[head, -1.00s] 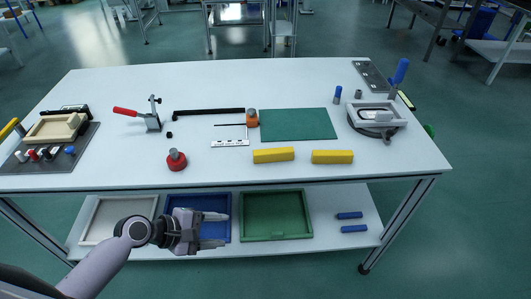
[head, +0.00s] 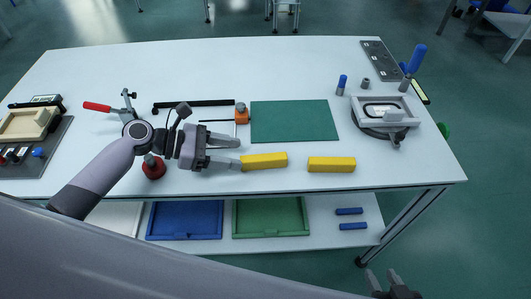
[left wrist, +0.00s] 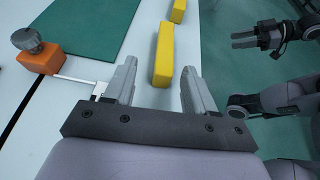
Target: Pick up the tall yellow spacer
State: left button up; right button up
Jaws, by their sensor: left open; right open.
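Two yellow spacers lie on the white table near its front edge, the left yellow spacer (head: 265,161) and the right yellow spacer (head: 331,164). I cannot tell which is the taller. My left gripper (head: 240,153) is open at the near end of the left one, its fingers pointing right. In the left wrist view that spacer (left wrist: 163,55) shows between the open fingers, not gripped; whether the fingers are above it or level with it is unclear. The other spacer (left wrist: 178,10) lies beyond it. My right gripper (head: 385,278) is open and empty, low in front of the table.
A green mat (head: 293,121) lies behind the spacers. An orange block with a knob (head: 241,115) stands behind my left gripper. A red knob-like part (head: 153,168) is beside my left forearm. A grey fixture (head: 385,112) stands at the right. Trays lie on the lower shelf.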

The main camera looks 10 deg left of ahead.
aim_at(247, 158)
pick_arm(q)
jog(key=x, duration=0.5)
jog(key=shift+s+d+f, duration=0.25)
jog(key=shift+s+f, duration=0.05)
jog(key=shift+f, duration=0.05)
grip_shut()
jog(key=shift+r, duration=0.15)
